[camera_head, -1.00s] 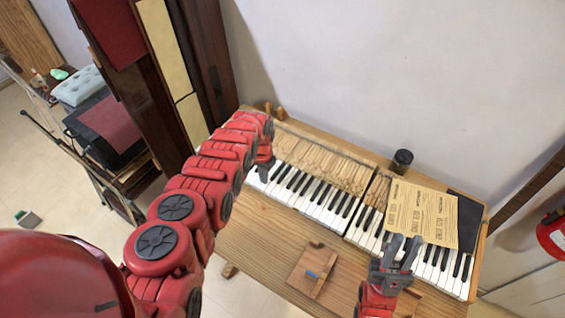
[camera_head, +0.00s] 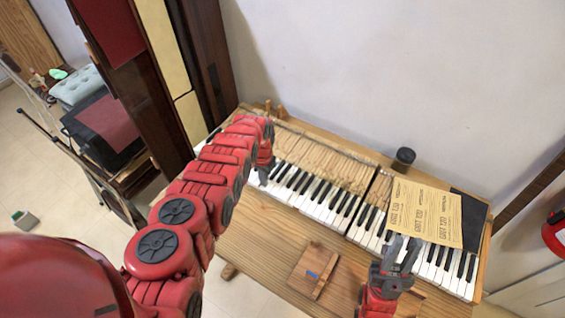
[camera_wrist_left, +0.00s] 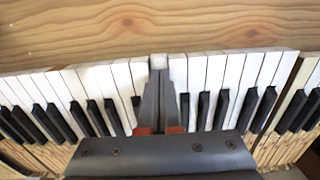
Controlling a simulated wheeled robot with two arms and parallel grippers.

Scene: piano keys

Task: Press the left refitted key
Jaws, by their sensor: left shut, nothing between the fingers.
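The piano keyboard (camera_head: 320,200) lies on a wooden bench, with white and black keys in two sections. My left gripper (camera_head: 263,182) is over the left section, near its left end. In the left wrist view its closed, empty fingers (camera_wrist_left: 160,73) point at the front end of one white key (camera_wrist_left: 158,61). That key's front looks slightly greyer than its neighbours, and the fingers hide the rest of it. I cannot tell whether the fingertips touch it. My right gripper (camera_head: 402,243) is open, with nothing seen between its fingers, before the right section.
A printed paper sheet (camera_head: 425,212) covers part of the right section. A dark round jar (camera_head: 403,159) stands behind the keys. Bare bench top (camera_head: 262,244) lies before the keys.

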